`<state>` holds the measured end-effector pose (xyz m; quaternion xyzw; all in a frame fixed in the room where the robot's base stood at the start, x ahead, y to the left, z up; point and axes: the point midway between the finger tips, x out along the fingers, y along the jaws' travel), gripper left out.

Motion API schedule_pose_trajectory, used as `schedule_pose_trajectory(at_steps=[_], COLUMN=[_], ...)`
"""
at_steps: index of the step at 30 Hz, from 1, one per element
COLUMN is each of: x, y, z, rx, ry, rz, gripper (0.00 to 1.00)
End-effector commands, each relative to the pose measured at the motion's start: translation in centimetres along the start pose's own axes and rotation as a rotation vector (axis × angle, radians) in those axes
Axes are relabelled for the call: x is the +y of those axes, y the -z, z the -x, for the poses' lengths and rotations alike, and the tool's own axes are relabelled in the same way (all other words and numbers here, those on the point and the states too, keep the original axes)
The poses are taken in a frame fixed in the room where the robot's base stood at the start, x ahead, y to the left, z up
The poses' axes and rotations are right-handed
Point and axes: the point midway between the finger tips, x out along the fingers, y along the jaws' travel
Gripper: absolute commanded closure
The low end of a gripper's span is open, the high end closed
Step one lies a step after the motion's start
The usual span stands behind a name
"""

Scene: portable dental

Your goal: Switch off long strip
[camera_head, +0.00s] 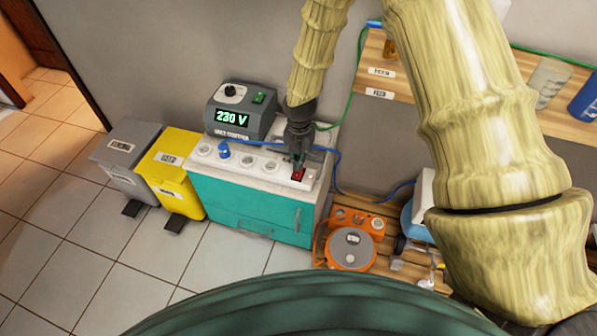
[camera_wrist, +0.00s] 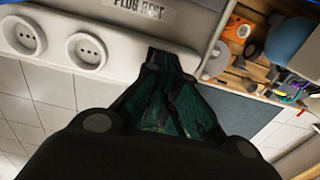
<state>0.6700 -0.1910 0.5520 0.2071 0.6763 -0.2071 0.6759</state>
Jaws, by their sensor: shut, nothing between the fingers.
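The long strip (camera_head: 262,163) is a white socket strip lying along the top of a teal cabinet. It has a row of round sockets, one with a blue plug (camera_head: 224,150). A red switch (camera_head: 298,174) sits at its right end; whether it is on or off is too small to tell. My gripper (camera_head: 299,162) points down, shut and empty, with its fingertips at or just above the switch; I cannot tell if they touch. In the wrist view my gripper (camera_wrist: 165,65) hides the switch, and two sockets of the strip (camera_wrist: 130,52) show at left.
A voltage unit (camera_head: 240,112) reading 230 V stands behind the strip on the teal cabinet (camera_head: 235,205). A blue cable (camera_head: 336,172) runs past the gripper. Grey and yellow bins (camera_head: 172,165) stand left, an orange cable reel (camera_head: 351,243) right. Floor in front is clear.

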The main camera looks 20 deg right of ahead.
Motion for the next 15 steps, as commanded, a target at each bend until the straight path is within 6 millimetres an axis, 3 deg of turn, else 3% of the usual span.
schedule_pose_trajectory(at_steps=[15], x=[0.01], y=[0.0], z=[-0.6], rx=[0.0], ry=[0.0], rz=[0.0], gripper=[1.0])
